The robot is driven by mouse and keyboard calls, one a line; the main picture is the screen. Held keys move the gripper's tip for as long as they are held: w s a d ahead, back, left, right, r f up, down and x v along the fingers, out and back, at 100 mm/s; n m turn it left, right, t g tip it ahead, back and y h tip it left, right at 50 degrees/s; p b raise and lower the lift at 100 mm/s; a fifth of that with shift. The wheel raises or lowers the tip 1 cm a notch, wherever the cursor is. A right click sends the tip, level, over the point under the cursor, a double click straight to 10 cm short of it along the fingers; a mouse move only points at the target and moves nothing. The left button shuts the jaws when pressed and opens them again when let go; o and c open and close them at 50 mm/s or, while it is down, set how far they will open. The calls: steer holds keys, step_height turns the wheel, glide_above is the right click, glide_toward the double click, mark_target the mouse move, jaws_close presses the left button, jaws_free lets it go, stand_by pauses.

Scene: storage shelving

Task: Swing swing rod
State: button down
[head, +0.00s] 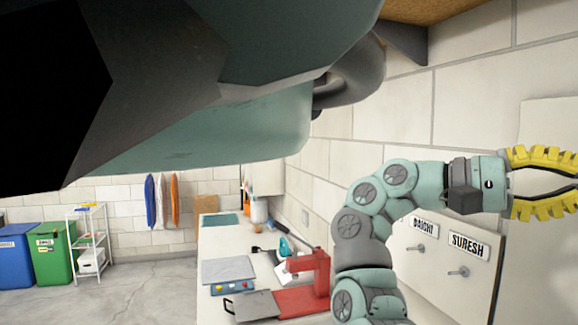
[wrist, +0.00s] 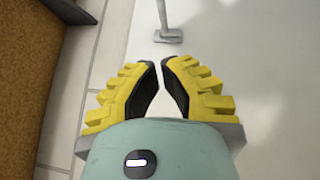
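My gripper (wrist: 160,62) has two yellow ribbed fingers with dark inner pads. They curve toward each other, with a gap between the tips and nothing held. In the head view my gripper (head: 572,181) is at the right edge, pointing right, its tips cut off or nearly so. In the wrist view a grey rod-like fitting with a flat end (wrist: 168,36) stands against a pale surface, ahead of the fingertips and apart from them. I cannot tell for sure that it is the swing rod. In the head view no swing rod can be clearly made out.
A white board with name labels and small hooks (head: 458,272) is on the wall below my gripper. A brown panel (wrist: 30,70) runs along the left in the wrist view. A bench with a red tool (head: 305,285) stands below. A large dark-and-teal shape blocks the upper left.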

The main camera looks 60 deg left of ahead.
steer(key=d+r+p, duration=0.2)
steer(key=d+p, duration=0.8)
steer(key=shift+w+d, duration=0.35)
steer(key=shift+d, duration=0.05)
steer(key=shift+f, duration=0.1)
